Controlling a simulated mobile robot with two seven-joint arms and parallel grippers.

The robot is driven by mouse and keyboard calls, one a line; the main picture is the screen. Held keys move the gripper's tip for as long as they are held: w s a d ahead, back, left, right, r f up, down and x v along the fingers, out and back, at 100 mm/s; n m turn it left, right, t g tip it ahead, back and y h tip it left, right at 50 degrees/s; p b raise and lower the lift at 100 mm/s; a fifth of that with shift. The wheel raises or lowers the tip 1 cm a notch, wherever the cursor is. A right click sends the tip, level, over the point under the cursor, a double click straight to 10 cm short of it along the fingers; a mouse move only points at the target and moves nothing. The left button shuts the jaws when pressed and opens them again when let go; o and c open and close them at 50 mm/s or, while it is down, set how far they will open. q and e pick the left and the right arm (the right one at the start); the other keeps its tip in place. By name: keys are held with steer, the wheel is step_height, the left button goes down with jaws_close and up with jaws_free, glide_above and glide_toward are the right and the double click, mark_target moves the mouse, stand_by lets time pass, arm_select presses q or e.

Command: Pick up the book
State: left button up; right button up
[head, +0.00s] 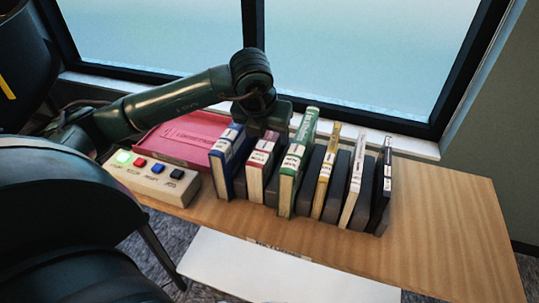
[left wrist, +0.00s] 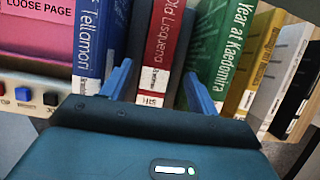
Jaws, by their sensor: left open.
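A row of upright books stands on the wooden table. From left to right they are a blue book (head: 228,158), a red book (head: 258,168), a green book (head: 296,165), a yellow one (head: 325,172), a white one (head: 354,180) and a black one (head: 383,180). My left gripper (head: 265,122) is over the row near the red book. In the left wrist view its blue fingers (left wrist: 158,88) are open, one on each side of the red book's spine (left wrist: 163,45). The blue book (left wrist: 100,40) and green book (left wrist: 220,45) flank them. Contact cannot be told. My right gripper is not in view.
Dark dividers stand between the books. A pink tray (head: 185,140) and a white box with coloured buttons (head: 150,178) are left of the row. The table (head: 450,230) is clear at the right. A window is behind, and a white surface (head: 290,275) is in front.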

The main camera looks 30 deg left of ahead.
mark_target(268, 139)
arm_select(q)
steer(key=shift+a+p+x, duration=0.15)
steer(key=shift+p+x, duration=0.25)
steer(key=shift+x, duration=1)
steer(key=shift+a+p+x, duration=0.1)
steer(key=shift+p+x, duration=0.3)
steer(key=shift+x, duration=1.05)
steer(key=shift+w+r, duration=0.1)
steer(key=shift+r, duration=0.05)
jaws_close()
